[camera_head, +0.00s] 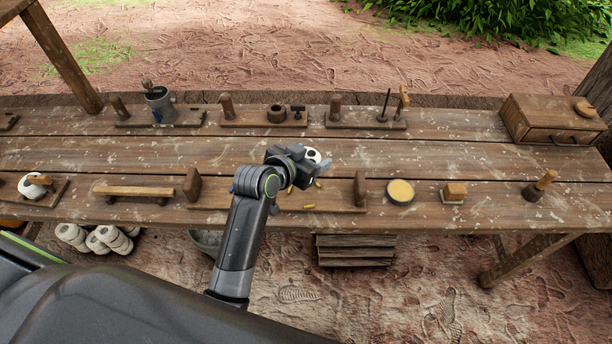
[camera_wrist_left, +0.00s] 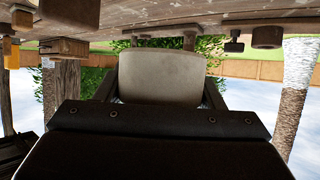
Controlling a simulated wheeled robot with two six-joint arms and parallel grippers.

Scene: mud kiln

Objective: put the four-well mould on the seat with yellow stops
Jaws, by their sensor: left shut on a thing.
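My left gripper (camera_head: 302,158) is above the wooden board (camera_head: 340,208) with upright end posts, at the front middle of the bench. It is shut on a pale mould (camera_head: 313,155), mostly hidden by the gripper in the head view. The left wrist view shows its plain pale face (camera_wrist_left: 160,75) between the two dark fingers; I cannot count its wells. Small yellow stops (camera_head: 308,207) show on the board below and beside the gripper, marking a seat partly covered by my arm. My right gripper is not in view.
A round yellow-topped tin (camera_head: 400,191) and a small block-handled brush (camera_head: 454,193) stand right of the board. A board with wooden pegs (camera_head: 263,120) lies behind. A drawer box (camera_head: 552,120) stands at the back right. A wooden bar (camera_head: 134,191) lies left.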

